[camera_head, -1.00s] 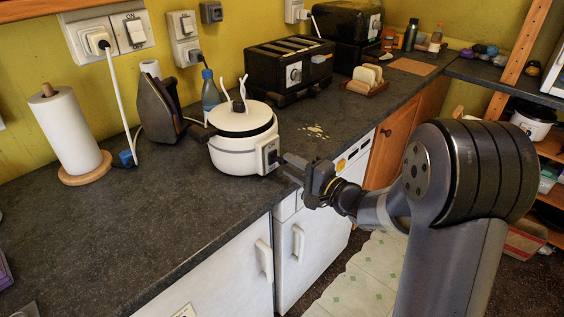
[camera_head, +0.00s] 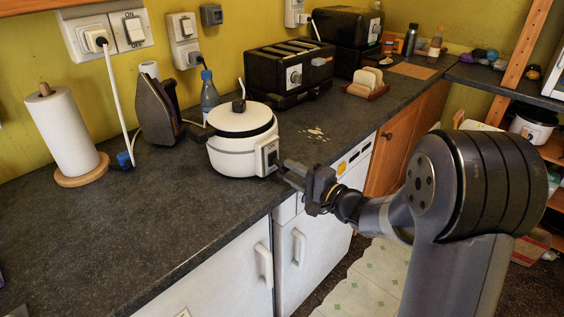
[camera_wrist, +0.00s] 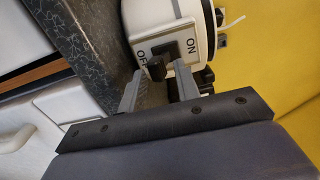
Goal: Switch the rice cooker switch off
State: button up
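The white rice cooker (camera_head: 235,155) stands on the dark worktop, its lid closed under a black knob. Its switch panel (camera_head: 266,155) faces my gripper. In the wrist view the panel is marked ON at the right and OFF at the left. The black switch (camera_wrist: 156,68) juts out towards the OFF side. My gripper (camera_head: 284,170) is at the panel, its two fingers apart. In the wrist view the fingers (camera_wrist: 158,85) lie either side of the switch, with nothing seen gripped. I cannot tell whether a finger touches it.
A paper towel roll (camera_head: 62,135), an iron (camera_head: 157,112) and a blue bottle (camera_head: 209,93) stand left of and behind the cooker. A black toaster (camera_head: 288,72) and a toast rack (camera_head: 367,82) stand behind to the right. The front left worktop is clear.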

jog(key=shift+s+d+r, duration=0.15)
jog(key=shift+d, duration=0.05)
jog(key=shift+d, duration=0.1)
jog(key=shift+b+v, duration=1.1)
jog(key=shift+v, duration=1.8)
jog(key=v, duration=1)
jog(key=shift+s+d+b, duration=0.25)
jog(key=shift+s+b, duration=0.1)
jog(key=shift+b, duration=0.1)
jog(key=p+x, duration=0.1)
jog(key=x, duration=1.1)
